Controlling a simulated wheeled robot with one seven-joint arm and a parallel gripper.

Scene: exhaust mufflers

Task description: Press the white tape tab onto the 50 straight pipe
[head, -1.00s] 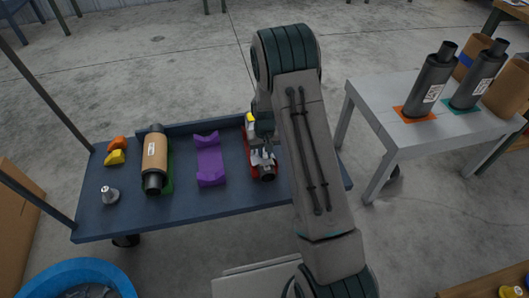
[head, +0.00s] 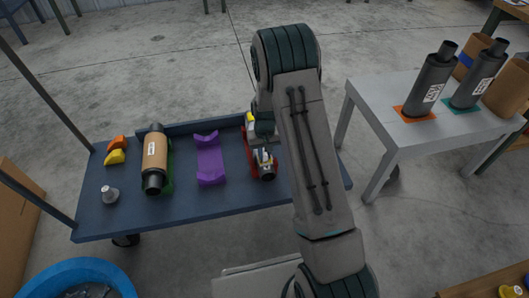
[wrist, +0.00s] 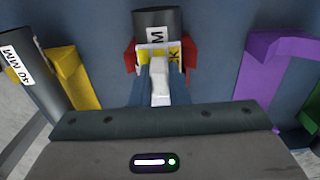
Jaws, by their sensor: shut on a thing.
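A dark straight pipe (wrist: 155,20) lies in a red cradle (wrist: 190,57) on the blue cart. Its white label shows only an "M"; the size number is hidden. In the head view the pipe's near end (head: 267,175) shows below my gripper (head: 263,153). In the wrist view my gripper (wrist: 160,85) is over the pipe, shut on a small white piece that looks like the tape tab (wrist: 160,72). A yellow patch with a dark "K" shows just behind it. The piece overlaps the pipe in view; contact is hard to tell.
A pipe marked 40 MM (wrist: 32,75) and a yellow cradle (wrist: 75,75) are at the left in the wrist view. A purple cradle (head: 210,160) is empty. A tan-wrapped muffler (head: 154,158) lies farther left. A grey table (head: 385,100) with dark mufflers stands right.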

